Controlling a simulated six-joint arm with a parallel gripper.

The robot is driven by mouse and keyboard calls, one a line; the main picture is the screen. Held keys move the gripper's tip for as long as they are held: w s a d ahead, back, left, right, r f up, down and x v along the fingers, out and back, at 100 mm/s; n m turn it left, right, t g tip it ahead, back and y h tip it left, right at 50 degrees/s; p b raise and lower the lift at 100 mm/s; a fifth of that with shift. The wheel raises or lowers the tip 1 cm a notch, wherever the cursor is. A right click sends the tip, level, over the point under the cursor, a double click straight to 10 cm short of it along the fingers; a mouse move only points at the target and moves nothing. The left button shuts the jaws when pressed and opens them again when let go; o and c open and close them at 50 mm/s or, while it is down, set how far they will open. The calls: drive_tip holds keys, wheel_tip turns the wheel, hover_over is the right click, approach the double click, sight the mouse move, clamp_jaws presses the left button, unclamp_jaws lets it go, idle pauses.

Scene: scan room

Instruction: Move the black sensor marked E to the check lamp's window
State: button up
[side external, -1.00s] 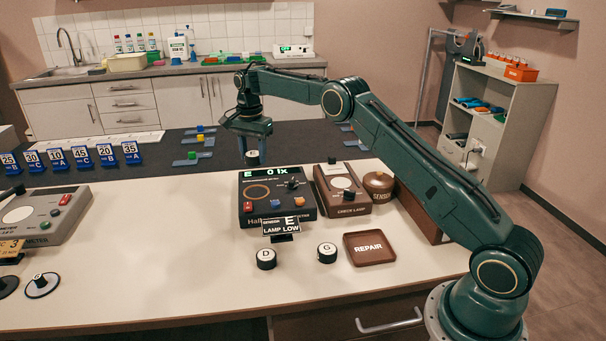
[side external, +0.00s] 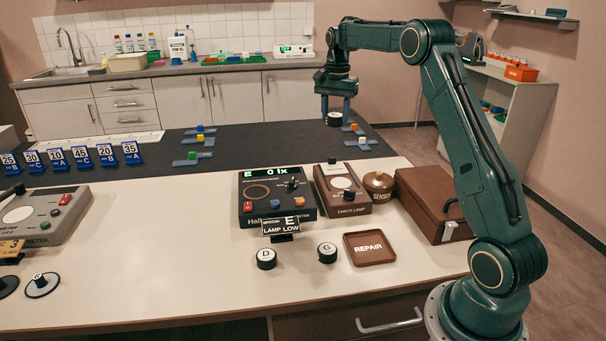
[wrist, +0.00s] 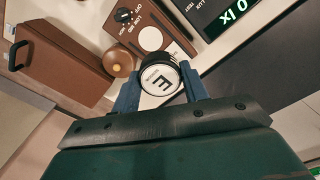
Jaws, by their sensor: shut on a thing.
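My gripper (side external: 335,108) is shut on the black sensor marked E (side external: 334,119). It holds the sensor in the air above the dark rear part of the bench. In the wrist view the sensor (wrist: 160,78) shows its white top with the E, between the two blue fingers. The check lamp (side external: 343,190) is a brown box with a pale round window (side external: 343,183), in front of and below the gripper. In the wrist view the window (wrist: 151,38) shows just beyond the sensor, not covered by it.
The light meter (side external: 276,200) with a lit display stands left of the lamp. A round brown pot (side external: 378,183) and a brown case (side external: 432,204) stand to its right. Sensors D (side external: 266,258) and G (side external: 327,252) and the REPAIR tray (side external: 370,248) lie in front.

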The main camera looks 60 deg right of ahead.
drive_tip(key=shift+s+d+r, duration=0.5)
drive_tip(key=shift+s+d, duration=0.25)
drive_tip(key=shift+s, duration=0.55)
hover_over(341, 182)
wheel_tip(341, 182, down, 16)
drive_tip(key=shift+a+r, duration=0.1)
drive_tip(key=shift+f, duration=2.15)
drive_tip(key=shift+f, duration=0.15)
drive_tip(key=o, duration=1.1)
